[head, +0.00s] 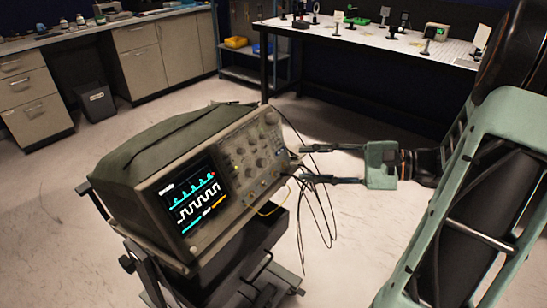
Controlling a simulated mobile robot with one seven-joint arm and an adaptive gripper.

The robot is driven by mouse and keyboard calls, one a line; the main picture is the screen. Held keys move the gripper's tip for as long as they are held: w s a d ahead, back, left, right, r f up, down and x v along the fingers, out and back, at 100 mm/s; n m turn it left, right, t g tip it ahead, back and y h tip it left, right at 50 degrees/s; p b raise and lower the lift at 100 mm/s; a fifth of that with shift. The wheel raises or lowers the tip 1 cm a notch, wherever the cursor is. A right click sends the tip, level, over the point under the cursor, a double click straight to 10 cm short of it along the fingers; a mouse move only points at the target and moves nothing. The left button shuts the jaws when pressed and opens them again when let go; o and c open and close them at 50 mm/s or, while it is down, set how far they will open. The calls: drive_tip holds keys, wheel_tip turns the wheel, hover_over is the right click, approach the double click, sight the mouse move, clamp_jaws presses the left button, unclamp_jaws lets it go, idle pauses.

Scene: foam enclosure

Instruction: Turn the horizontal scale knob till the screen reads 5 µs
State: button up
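Several knobs (262,162) and small buttons cover the panel right of the screen. I cannot tell which one is the horizontal scale knob, as the labels are not legible. My gripper (303,164) is open, with its two fingers apart and pointing left at the panel's right edge. I cannot tell whether a fingertip touches the panel.
Thin black cables (325,215) hang from the panel close to the lower finger, and a yellow cable (268,210) loops below. The dark cart (245,268) supports the scope. A workbench (370,38) stands behind. The floor around is mostly clear.

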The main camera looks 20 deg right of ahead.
sight(265, 163)
drive_tip(key=x, duration=0.9)
drive_tip(key=shift+a+b, duration=0.1)
drive_tip(key=shift+b, duration=0.25)
drive_tip(key=shift+c, duration=0.3)
clamp_jaws()
